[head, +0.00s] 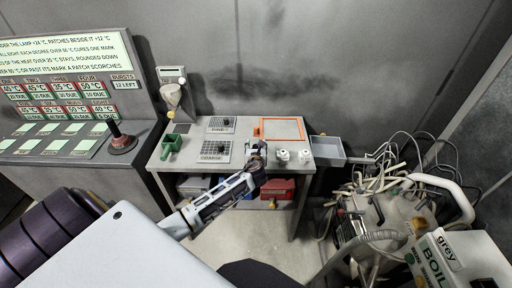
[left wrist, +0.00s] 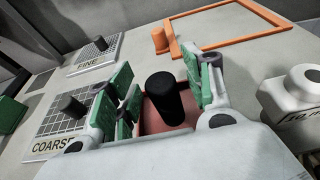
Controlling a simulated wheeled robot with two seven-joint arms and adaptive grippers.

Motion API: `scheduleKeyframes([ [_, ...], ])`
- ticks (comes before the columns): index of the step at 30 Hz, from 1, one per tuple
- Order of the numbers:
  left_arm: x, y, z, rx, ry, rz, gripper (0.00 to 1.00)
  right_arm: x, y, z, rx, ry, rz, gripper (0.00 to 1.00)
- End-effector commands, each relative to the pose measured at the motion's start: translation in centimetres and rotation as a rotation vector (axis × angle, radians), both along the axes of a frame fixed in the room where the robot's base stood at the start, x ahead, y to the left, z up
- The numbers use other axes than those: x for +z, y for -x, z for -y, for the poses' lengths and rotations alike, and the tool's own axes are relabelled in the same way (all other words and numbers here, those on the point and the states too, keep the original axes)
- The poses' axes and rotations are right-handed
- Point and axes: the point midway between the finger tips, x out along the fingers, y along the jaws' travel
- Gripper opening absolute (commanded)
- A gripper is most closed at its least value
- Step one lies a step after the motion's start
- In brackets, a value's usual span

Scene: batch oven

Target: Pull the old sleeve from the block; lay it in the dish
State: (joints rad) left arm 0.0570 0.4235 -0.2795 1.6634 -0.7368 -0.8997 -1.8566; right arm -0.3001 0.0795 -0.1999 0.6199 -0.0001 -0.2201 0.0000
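My left gripper (head: 258,149) is low over the front middle of the workbench. In the left wrist view its green-padded fingers (left wrist: 162,88) stand apart on either side of a reddish block (left wrist: 152,121) with a black upright knob (left wrist: 164,95). I cannot tell whether the pads touch the block's sides. The old sleeve cannot be told apart from the block, whose lower part is hidden. A shallow grey dish (head: 327,148) sits at the bench's right end. My right gripper is not in view.
Plates marked FINE (head: 221,124) and COARSE (head: 215,151) lie left of the gripper. An orange frame (head: 282,120) lies behind it. White jars (head: 283,156) stand close on its right. A green tool (head: 172,145) is at the left; a cabled machine (head: 385,215) stands right.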

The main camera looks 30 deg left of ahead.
Motion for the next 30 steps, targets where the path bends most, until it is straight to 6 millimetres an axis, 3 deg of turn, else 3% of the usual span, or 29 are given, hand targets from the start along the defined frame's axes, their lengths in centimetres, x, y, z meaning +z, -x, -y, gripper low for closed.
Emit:
scheduleKeyframes([
  [14, 0.1, 0.5, 0.3, 0.000, -0.001, -0.001, 0.51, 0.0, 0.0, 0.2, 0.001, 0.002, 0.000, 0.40],
  [30, 1.6, 4.6, 2.9, -0.002, -0.001, -0.001, 0.51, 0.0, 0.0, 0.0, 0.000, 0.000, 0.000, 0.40],
])
